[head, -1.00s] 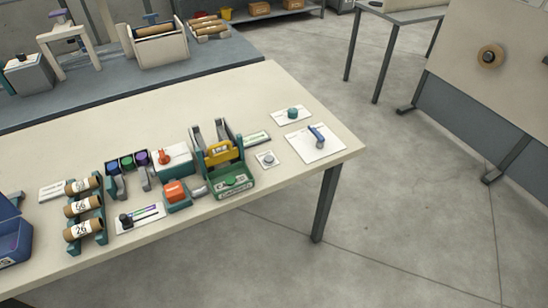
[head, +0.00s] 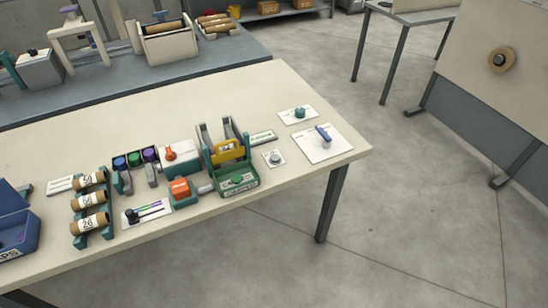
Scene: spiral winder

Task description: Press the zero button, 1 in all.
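A small grey round button (head: 275,158) sits on a white square plate on the near table. Left of it stands a green and yellow machine (head: 229,151) with two grey uprights and a green round knob or button (head: 237,179) on its front. A teal round knob (head: 299,113) on a white plate and a blue lever (head: 324,134) on another plate lie to the right. The labels are too small to read, so I cannot tell which is marked zero. Neither of my grippers is in view.
On the near table (head: 250,95) are a rack of cardboard tubes (head: 90,202), an orange-topped block (head: 180,188), coloured spools (head: 135,158) and a blue bin (head: 18,238). The table's back middle is clear. A second bench (head: 110,90) stands behind.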

